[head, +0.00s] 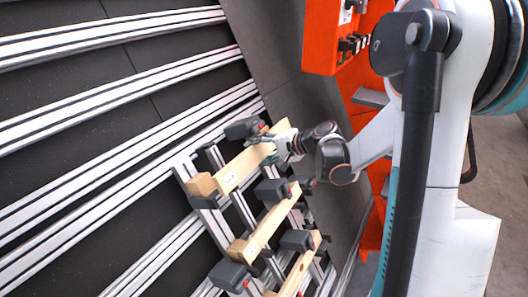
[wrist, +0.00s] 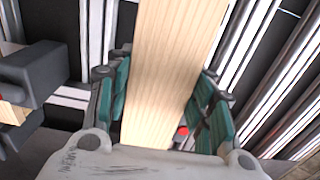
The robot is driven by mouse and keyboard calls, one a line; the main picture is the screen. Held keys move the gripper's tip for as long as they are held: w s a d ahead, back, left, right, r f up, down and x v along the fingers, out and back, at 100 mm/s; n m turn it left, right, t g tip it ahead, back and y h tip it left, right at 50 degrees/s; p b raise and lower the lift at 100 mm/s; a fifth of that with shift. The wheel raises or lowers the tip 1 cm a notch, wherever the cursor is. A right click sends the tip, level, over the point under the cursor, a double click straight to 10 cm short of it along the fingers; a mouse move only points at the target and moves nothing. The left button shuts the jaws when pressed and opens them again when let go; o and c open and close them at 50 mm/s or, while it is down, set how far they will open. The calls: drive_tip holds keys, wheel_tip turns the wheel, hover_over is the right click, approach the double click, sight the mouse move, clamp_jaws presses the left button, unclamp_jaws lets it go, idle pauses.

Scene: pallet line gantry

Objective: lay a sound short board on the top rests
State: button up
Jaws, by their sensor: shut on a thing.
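My gripper (head: 272,148) is shut on a pale wooden board (head: 243,165) at the upper end of the jig. In the wrist view its teal finger pads (wrist: 160,103) stand on either side of the board (wrist: 172,55), which runs up out of the picture. The board slants across the topmost level of the jig, with a small pale mark near its left end. A wooden block (head: 201,186) shows by that end. I cannot tell whether the board touches the rests or hangs just above them.
Black clamps with red tips flank the boards: one by the top board (head: 242,128), one below it (head: 270,190), others lower. A second board (head: 266,222) and a third (head: 300,272) lie lower. An orange control box (head: 335,40) stands behind. Metal rails (head: 110,85) cross the left.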

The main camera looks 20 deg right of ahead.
drive_tip(key=b+x, duration=0.3)
drive_tip(key=x, duration=0.3)
drive_tip(key=shift+w+f, duration=0.2)
drive_tip(key=shift+w, duration=0.05)
drive_tip(key=shift+w+a+f+b, duration=0.15)
drive_tip(key=shift+w+a+b, duration=0.15)
drive_tip(key=shift+b, duration=0.15)
idle(0.9)
drive_tip(key=shift+s+d+f+b, duration=0.1)
drive_tip(key=shift+s+f+b, duration=0.05)
drive_tip(key=shift+f+b, duration=0.2)
idle(0.5)
drive_tip(key=shift+r, duration=0.1)
drive_tip(key=o, duration=1.3)
drive_tip(key=shift+s, duration=0.1)
drive_tip(key=v, duration=1.1)
drive_tip(key=shift+s+d+r, duration=0.15)
drive_tip(key=shift+s+r, duration=0.05)
drive_tip(key=shift+s, duration=0.15)
